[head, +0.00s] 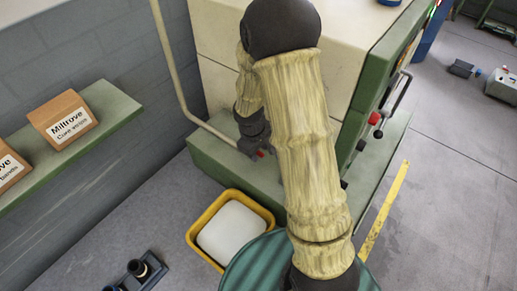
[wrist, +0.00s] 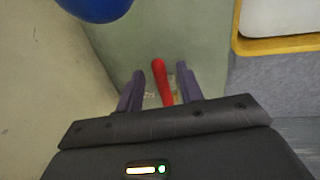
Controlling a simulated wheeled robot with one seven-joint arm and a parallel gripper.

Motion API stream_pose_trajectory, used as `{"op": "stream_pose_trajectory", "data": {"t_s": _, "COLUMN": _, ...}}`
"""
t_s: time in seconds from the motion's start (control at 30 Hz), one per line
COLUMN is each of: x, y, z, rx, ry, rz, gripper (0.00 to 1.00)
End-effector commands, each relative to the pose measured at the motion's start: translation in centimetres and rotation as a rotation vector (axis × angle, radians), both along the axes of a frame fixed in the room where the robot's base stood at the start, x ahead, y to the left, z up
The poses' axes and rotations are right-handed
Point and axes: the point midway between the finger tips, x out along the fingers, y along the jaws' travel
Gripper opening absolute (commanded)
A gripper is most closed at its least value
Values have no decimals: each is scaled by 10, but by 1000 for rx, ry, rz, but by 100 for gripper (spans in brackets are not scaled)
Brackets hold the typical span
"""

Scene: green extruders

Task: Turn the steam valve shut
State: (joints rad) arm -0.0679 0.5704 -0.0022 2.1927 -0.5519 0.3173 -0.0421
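A red lever (wrist: 161,80), which I take to be the steam valve's handle, stands between the two fingers of my gripper (wrist: 160,88) in the wrist view. The fingers are open, with a gap on each side of the lever; I see no contact. The lever's lower end is hidden by my gripper's body. My arm hides much of this spot.
A yellow crate (head: 204,219) with a white block (head: 232,231) sits on the floor close by. A pale pipe (head: 168,62) runs down near the machine (head: 213,70). A blue round thing (wrist: 95,4) is at the wrist view's top left. A green shelf (head: 116,105) holds boxes.

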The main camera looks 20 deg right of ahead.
Motion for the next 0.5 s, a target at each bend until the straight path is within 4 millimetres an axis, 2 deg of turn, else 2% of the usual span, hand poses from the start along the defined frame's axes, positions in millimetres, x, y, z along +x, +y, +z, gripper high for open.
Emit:
{"op": "stream_pose_trajectory", "data": {"t_s": 0.07, "x": 0, "y": 0, "z": 0, "rx": 0, "ry": 0, "rz": 0, "gripper": 35}}
{"op": "stream_pose_trajectory", "data": {"t_s": 0.23, "x": 0, "y": 0, "z": 0, "rx": 0, "ry": 0, "rz": 0, "gripper": 2}}
{"op": "stream_pose_trajectory", "data": {"t_s": 0.5, "x": 0, "y": 0, "z": 0, "rx": 0, "ry": 0, "rz": -2, "gripper": 0}}
